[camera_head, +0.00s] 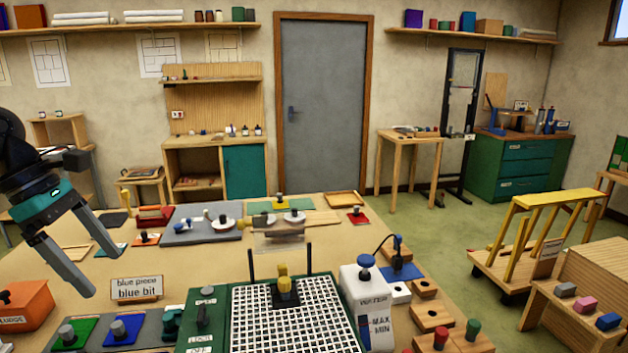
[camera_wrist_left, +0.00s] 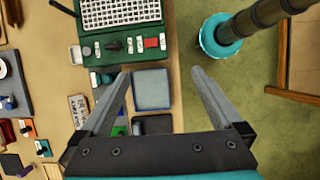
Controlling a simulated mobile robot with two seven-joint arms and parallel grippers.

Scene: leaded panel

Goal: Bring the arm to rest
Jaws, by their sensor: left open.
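My left gripper (camera_head: 106,270) is in the air over the left part of the workbench (camera_head: 195,270), beside the "blue piece / blue bit" sign. Its two fingers are wide apart with nothing between them. In the left wrist view the open fingers (camera_wrist_left: 161,74) point toward the bench, near a blue-grey square (camera_wrist_left: 151,89) and the green-framed machine with a white grid (camera_wrist_left: 120,12). The gripper appears apart from everything on the bench. My right gripper is not in view.
The sign (camera_head: 137,289) stands left of the green machine (camera_head: 206,315). A yellow-knobbed dark piece (camera_head: 285,288) sits on its grid. Knobbed green (camera_head: 78,332) and blue (camera_head: 122,329) pieces lie at the front left by an orange box (camera_head: 24,308). A white water unit (camera_head: 365,300) stands right.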

